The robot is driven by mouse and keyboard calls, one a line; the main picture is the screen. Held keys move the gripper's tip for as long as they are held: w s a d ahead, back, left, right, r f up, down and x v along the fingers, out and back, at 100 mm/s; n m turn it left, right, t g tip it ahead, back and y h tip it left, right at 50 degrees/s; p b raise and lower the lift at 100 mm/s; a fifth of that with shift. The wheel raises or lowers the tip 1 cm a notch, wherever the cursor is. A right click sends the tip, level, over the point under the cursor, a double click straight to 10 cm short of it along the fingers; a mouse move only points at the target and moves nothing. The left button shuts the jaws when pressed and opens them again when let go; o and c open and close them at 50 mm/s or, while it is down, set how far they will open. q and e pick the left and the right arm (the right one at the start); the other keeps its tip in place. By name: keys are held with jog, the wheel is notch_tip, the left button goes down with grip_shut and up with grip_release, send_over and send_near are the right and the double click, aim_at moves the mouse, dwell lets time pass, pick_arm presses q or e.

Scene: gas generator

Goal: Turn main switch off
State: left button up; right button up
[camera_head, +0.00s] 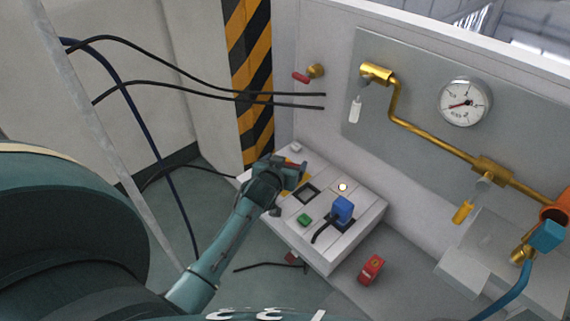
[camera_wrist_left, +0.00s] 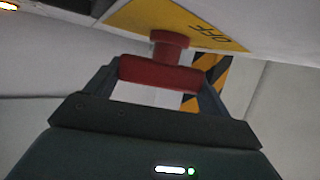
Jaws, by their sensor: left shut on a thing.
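The main switch is a red handle (camera_wrist_left: 160,73) on a short red stem, set on a yellow plate (camera_wrist_left: 128,18) that carries the word OFF to the right of the stem in the left wrist view. My left gripper (camera_head: 295,173) is at the far left end of the grey control box (camera_head: 345,240) in the head view. It is shut on the red handle, with a finger at each end of it. In the head view the gripper mostly hides the switch and its plate. My right gripper is not in view.
On the box are a green button (camera_head: 304,219), a lit lamp (camera_head: 343,187) and a blue plug (camera_head: 343,208) with a black cable. A red block (camera_head: 371,269) lies right of the box. Behind are brass pipes (camera_head: 430,132) and a gauge (camera_head: 465,102). Cables hang left.

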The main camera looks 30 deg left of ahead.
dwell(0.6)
pick_arm(q)
jog(key=o, duration=1.3)
jog(key=p+v, duration=0.1)
jog(key=v, duration=1.2)
jog(key=shift+d+p, duration=0.2)
jog(key=shift+p, duration=0.15)
jog(key=shift+s, duration=0.1)
